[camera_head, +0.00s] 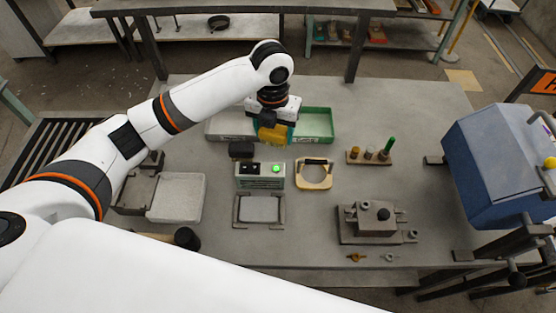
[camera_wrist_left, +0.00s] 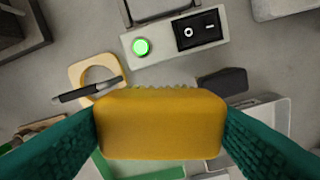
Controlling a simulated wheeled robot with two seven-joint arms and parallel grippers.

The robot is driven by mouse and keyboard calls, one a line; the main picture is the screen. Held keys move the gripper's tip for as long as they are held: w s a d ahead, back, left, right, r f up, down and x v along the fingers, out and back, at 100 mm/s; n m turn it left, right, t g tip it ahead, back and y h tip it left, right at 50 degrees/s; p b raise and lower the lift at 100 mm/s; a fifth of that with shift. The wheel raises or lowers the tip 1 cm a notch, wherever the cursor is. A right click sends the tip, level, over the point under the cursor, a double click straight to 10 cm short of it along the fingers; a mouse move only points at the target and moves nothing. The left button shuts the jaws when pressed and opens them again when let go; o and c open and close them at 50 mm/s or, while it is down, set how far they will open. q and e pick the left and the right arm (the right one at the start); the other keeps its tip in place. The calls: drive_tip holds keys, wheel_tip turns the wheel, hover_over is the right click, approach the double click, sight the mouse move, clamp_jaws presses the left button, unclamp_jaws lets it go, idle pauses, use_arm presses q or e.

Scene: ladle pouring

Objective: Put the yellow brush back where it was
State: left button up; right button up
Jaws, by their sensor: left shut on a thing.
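The yellow brush (camera_head: 272,136) is a yellow block held in my left gripper (camera_head: 272,122), near the front edge of the trays at the back of the table. In the left wrist view the brush (camera_wrist_left: 160,124) fills the lower middle, pressed between two teal fingers, with a fringe of bristles along its upper edge. The green tray (camera_head: 318,123) is to the right of the gripper and the pale grey tray (camera_head: 222,131) to its left. The brush appears to be above the table; its exact height is unclear. My right gripper is not in view.
A switch box with a lit green button (camera_head: 260,176) and a dark block (camera_head: 241,149) stand just in front. A cream ring with a dark handle (camera_head: 314,174) lies to the right. A wooden stand (camera_head: 369,157) with pegs, a metal fixture (camera_head: 378,220) and a blue machine (camera_head: 495,160) are further right.

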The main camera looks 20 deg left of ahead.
use_arm(q)
drive_tip(key=m, duration=0.1)
drive_tip(key=w+m, duration=0.1)
drive_tip(key=m, duration=0.3)
drive_tip(key=shift+w+d+f, duration=0.2)
drive_tip(key=shift+d+f, duration=0.1)
drive_tip(key=shift+f, duration=0.05)
drive_tip(key=shift+f+m, duration=0.2)
drive_tip(key=shift+m, duration=0.1)
wheel_tip(320, 180, down, 9)
drive_tip(key=shift+r+p, duration=0.1)
drive_tip(key=shift+p, duration=1.05)
drive_tip(key=shift+f, duration=0.4)
drive_tip(key=shift+f, duration=0.1)
drive_tip(key=shift+f, duration=0.15)
drive_tip(key=o, duration=1)
drive_tip(key=shift+c, duration=0.2)
